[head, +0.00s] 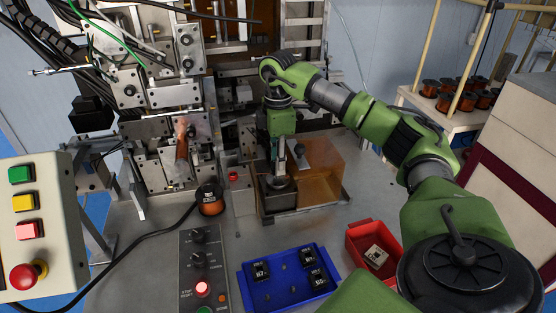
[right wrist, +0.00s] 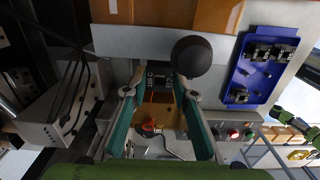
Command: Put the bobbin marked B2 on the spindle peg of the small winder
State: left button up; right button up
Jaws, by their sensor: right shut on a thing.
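My right gripper (head: 281,165) is low over the small winder (head: 264,202), a dark box unit with an amber clear cover (head: 322,172). In the right wrist view the right gripper (right wrist: 160,95) is shut on a black bobbin (right wrist: 160,76) with white lettering on its top. In the head view the bobbin is mostly hidden by the gripper. The spindle peg is not visible, so I cannot tell whether the bobbin is around it or above it. My left gripper is out of view.
A blue tray (head: 246,287) holds three black bobbins and stands in front. A red bin (head: 358,235) with a pale piece is right of it. A button panel (head: 188,270) and a copper spool (head: 209,200) are left. A large winding machine (head: 165,130) stands behind left.

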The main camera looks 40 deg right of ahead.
jog(key=shift+f, duration=0.3)
jog(key=shift+f+b, duration=0.6)
jog(key=shift+f, duration=0.2)
jog(key=o, duration=0.8)
notch_tip(320, 180, up, 12)
